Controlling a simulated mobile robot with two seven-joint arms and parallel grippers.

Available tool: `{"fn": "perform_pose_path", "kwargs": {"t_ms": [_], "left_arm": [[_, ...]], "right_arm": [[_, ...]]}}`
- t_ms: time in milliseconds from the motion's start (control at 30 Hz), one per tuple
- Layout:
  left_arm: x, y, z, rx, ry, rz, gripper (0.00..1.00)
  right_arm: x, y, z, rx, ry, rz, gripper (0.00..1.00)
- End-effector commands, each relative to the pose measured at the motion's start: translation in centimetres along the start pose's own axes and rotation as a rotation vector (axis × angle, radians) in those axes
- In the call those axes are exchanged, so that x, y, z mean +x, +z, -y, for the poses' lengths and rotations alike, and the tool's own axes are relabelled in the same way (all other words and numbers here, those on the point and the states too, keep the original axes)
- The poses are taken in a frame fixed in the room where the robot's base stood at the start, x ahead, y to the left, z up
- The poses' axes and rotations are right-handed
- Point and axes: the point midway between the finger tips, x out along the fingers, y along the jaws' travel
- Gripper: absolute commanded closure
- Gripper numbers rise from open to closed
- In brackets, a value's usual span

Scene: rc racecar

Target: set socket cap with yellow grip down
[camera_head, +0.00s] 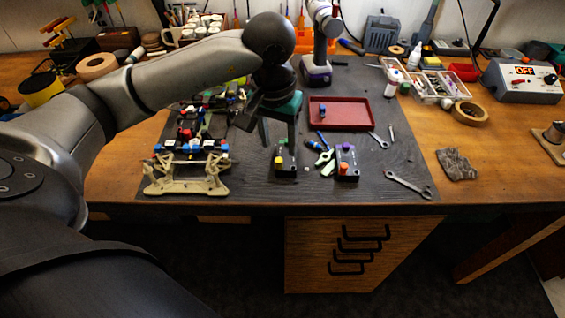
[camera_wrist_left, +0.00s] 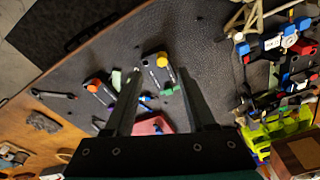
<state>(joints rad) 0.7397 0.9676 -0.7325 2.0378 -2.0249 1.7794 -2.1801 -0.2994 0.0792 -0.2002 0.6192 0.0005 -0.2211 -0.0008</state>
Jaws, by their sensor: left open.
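The socket cap with the yellow grip (camera_head: 279,160) sits on a small black block (camera_head: 291,170) on the dark mat. In the left wrist view the yellow grip (camera_wrist_left: 162,60) shows between the finger lines, at the end of its block. My left gripper (camera_head: 278,138) is open, with its fingers pointing down over that block. I cannot tell the exact height of the fingertips above the cap. My right gripper is not in view.
A second black block (camera_head: 346,163) with orange and purple grips stands to the right. The car chassis (camera_head: 187,170) is to the left. A red tray (camera_head: 340,113) lies behind, and a wrench (camera_head: 409,185) at the right. The mat's front strip is clear.

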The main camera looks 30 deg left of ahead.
Motion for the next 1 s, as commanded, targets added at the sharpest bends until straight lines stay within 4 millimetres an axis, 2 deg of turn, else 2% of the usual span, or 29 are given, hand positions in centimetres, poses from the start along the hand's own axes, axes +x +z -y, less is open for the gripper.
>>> {"fn": "perform_pose_path", "kwargs": {"t_ms": [267, 500, 833, 1000], "left_arm": [[2.2, 0.0, -0.1, 0.0, 0.0, 0.002, 0.44], [5.8, -0.1, -0.2, -0.002, 0.001, 0.002, 0.44], [6.6, -0.1, -0.1, 0.0, -0.002, 0.003, 0.44], [6.7, 0.0, -0.1, -0.001, -0.005, 0.006, 0.65]], "right_arm": [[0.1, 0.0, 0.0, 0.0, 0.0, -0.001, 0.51], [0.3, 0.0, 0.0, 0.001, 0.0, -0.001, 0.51], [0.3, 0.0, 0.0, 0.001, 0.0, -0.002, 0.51], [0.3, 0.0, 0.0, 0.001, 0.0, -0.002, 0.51]]}}
